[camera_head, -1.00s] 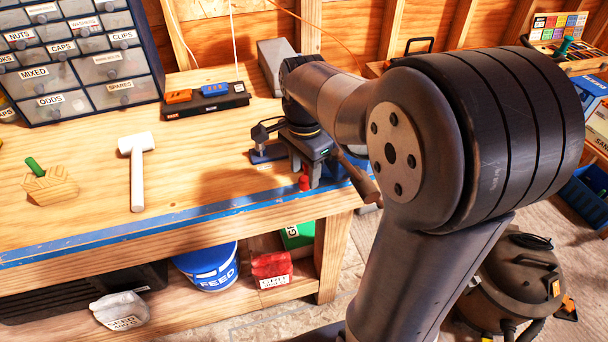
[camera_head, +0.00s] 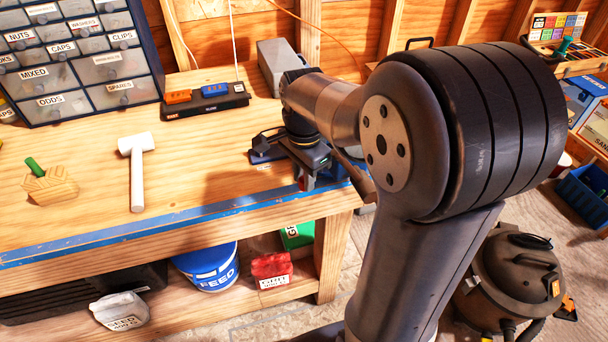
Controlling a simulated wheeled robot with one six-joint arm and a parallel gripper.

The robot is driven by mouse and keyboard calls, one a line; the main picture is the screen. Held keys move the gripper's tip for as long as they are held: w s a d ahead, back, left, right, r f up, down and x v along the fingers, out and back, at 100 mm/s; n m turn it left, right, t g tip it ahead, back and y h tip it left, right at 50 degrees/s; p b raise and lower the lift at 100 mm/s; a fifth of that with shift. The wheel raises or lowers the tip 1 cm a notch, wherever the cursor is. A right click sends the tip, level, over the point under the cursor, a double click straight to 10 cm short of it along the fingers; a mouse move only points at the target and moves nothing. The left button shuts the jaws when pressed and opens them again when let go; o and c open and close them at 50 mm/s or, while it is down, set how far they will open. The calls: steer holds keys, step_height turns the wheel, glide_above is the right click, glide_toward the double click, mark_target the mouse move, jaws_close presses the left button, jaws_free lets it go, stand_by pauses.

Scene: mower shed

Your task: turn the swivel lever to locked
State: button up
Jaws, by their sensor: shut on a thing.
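My gripper (camera_head: 310,172) points down at the front edge of the workbench, right of the mallet. It is shut on the swivel lever, and its body hides most of the lever. The lever's angle and any locked mark cannot be made out.
A white mallet (camera_head: 137,170) and a wooden block with a green peg (camera_head: 50,186) lie on the bench (camera_head: 90,215) to the left. A black tray with orange and blue items (camera_head: 206,101) and a grey box (camera_head: 276,65) stand behind. The bench middle is clear.

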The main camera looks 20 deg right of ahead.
steer(key=shift+f, duration=0.2)
jaws_close()
steer(key=shift+a, duration=0.1)
steer(key=a+m, duration=0.1)
steer(key=m, duration=0.1)
steer(key=w+m+p, duration=0.1)
steer(key=m, duration=0.1)
steer(key=w+a+m+p, duration=0.1)
steer(key=m, duration=0.1)
steer(key=shift+a, duration=0.3)
steer(key=w+m, duration=0.1)
steer(key=m, duration=0.1)
steer(key=m+p, duration=0.1)
steer(key=shift+w+a+f+m, duration=0.1)
steer(key=shift+w+a+m, duration=0.3)
steer(key=shift+w+a+m+p, duration=0.1)
steer(key=shift+w+m+p, duration=0.15)
steer(key=shift+w+m, duration=0.45)
steer(key=shift+w+a+m+p, duration=0.1)
steer(key=shift+w+m+p, duration=0.15)
steer(key=shift+m, duration=0.75)
